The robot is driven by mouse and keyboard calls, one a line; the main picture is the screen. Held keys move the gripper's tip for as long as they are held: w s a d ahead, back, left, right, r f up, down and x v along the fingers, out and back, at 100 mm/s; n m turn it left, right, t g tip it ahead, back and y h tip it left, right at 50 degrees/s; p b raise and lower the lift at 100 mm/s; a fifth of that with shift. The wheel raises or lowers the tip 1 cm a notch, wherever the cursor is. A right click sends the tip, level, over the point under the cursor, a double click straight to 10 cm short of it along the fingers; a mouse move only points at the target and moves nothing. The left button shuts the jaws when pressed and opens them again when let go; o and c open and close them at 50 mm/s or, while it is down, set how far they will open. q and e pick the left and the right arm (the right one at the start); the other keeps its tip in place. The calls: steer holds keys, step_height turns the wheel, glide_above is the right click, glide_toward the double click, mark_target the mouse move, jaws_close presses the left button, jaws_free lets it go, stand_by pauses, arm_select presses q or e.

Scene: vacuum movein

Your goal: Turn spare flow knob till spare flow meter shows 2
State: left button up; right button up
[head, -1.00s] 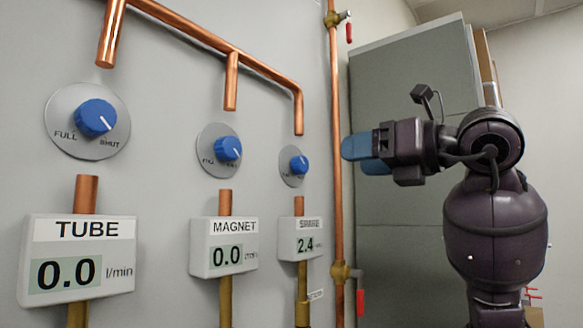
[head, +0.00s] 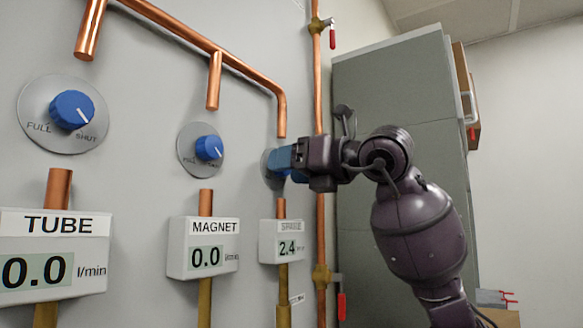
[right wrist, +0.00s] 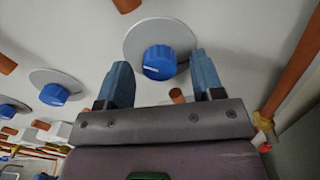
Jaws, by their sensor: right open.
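The spare flow knob is blue on a round grey plate. In the head view its plate (head: 266,170) is mostly covered by my right gripper (head: 279,163). In the right wrist view the knob (right wrist: 159,63) sits between the two blue fingers, a little nearer the middle than either tip, with gaps on both sides. The right gripper is open, its fingers pointing at the wall. The spare flow meter (head: 281,242), below the knob, shows 2.4. My left gripper is not in view.
The magnet knob (head: 209,148) and tube knob (head: 72,110) are to the left; the magnet meter (head: 203,247) and tube meter (head: 52,257) both show 0.0. A vertical copper pipe (head: 320,225) with red-handled valves runs close to the right of the spare knob. A grey cabinet (head: 400,85) stands behind my arm.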

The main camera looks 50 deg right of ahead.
steer(key=c, duration=0.9)
steer(key=shift+m, duration=0.4)
steer(key=shift+r+m+p, duration=0.1)
steer(key=shift+m+p, duration=0.65)
steer(key=shift+m, duration=1.75)
steer(key=o, duration=0.9)
